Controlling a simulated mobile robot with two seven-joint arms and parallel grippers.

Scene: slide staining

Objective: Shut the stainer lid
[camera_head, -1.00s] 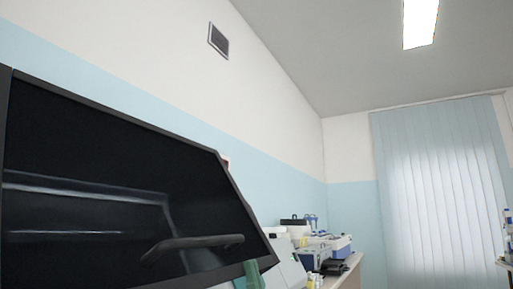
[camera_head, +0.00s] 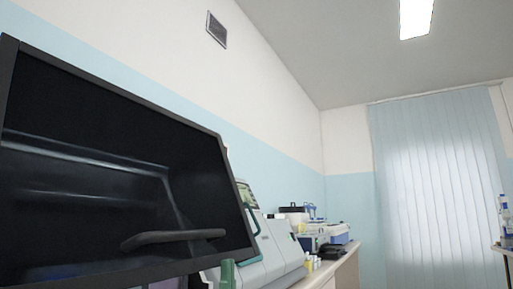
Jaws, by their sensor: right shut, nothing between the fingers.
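The stainer lid (camera_head: 90,130) is a large dark see-through panel with a black frame, and it fills the left of the head view. It stands raised and tilted. A black bar handle (camera_head: 175,238) runs across its lower part. The stainer body below the lid is mostly out of frame. My left gripper is not in view.
A light grey instrument (camera_head: 273,250) stands just right of the lid on a bench (camera_head: 343,272). Small bottles (camera_head: 312,263) and more lab devices (camera_head: 325,232) stand farther along it. A shelf with bottles (camera_head: 504,215) is at the right edge. The space between appears free.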

